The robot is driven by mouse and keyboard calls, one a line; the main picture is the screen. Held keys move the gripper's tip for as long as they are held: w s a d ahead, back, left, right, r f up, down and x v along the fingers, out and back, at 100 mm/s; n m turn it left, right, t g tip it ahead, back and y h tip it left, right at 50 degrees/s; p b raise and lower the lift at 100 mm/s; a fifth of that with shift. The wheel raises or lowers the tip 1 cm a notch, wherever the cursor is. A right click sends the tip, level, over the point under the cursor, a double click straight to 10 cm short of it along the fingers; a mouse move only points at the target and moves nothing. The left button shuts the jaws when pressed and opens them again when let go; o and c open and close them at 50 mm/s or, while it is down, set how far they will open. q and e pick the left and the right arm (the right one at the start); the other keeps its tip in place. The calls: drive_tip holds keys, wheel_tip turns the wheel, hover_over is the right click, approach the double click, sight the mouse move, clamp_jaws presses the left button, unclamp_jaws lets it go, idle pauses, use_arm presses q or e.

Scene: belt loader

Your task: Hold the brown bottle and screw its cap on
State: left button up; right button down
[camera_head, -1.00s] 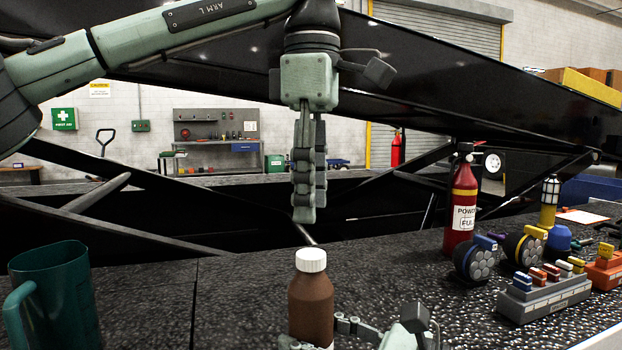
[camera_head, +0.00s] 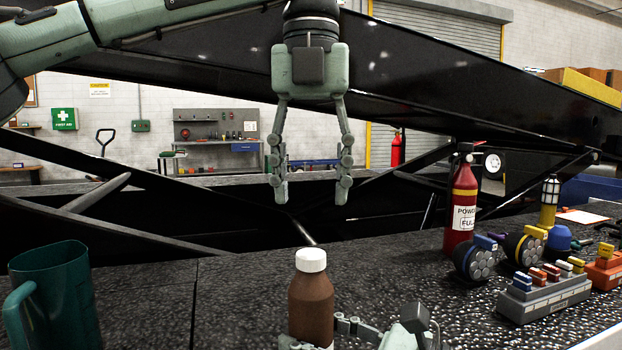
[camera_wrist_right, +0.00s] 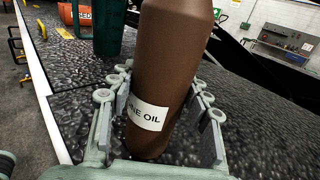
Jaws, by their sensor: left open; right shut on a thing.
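The brown bottle (camera_head: 311,308) stands upright at the front of the dark speckled worktop, with the white cap (camera_head: 311,260) on its mouth. How tightly the cap sits cannot be told. My right gripper (camera_head: 312,345) is shut on the bottle's lower body from the right. In the right wrist view the bottle (camera_wrist_right: 168,75) stands between the fingers, with a white label reading "NE OIL"; its cap is out of that view. My left gripper (camera_head: 313,194) is open and empty, pointing down above the cap with a clear gap.
A teal jug (camera_head: 55,300) stands at the left front. A red fire extinguisher (camera_head: 461,205), round connectors (camera_head: 482,260) and a grey block with coloured switches (camera_head: 543,297) stand at the right. The worktop between jug and bottle is clear.

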sight(312, 253)
use_arm(q)
drive_tip(key=shift+f, duration=0.15)
drive_tip(key=shift+f, duration=3.9)
drive_tip(key=shift+c, duration=0.6)
clamp_jaws()
